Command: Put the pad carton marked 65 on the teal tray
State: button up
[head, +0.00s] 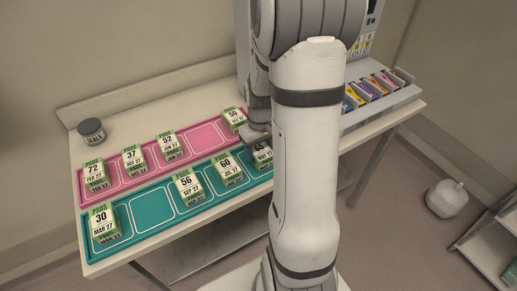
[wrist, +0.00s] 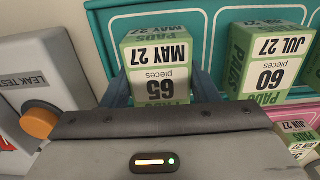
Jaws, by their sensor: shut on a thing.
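The pad carton marked 65 (head: 263,154) is green and white and is at the right end of the teal tray (head: 138,235), partly hidden by my arm. In the wrist view the same carton (wrist: 158,62) stands between the blue fingers of my gripper (wrist: 161,88), which is shut on it. Its label reads MAY 27. The teal tray (wrist: 200,22) lies behind and under it in that view; I cannot tell whether the carton's base touches it. My gripper (head: 257,135) is mostly hidden in the head view.
The pink tray (head: 112,187) behind holds several cartons. A seals jar (head: 91,130) stands back left. A box labelled leak test (wrist: 35,75) is close beside my gripper.

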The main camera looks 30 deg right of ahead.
aim_at(260, 149)
jog(key=shift+f, duration=0.1)
jog(key=shift+f, duration=0.15)
jog(key=o, duration=1.1)
notch_tip(260, 149, up, 11)
jog(key=s+a+r+t, duration=0.3)
jog(key=s+a+r, duration=0.3)
jog(key=s+a, duration=0.6)
jog(key=shift+s+a, duration=0.2)
jog(key=shift+a, duration=0.05)
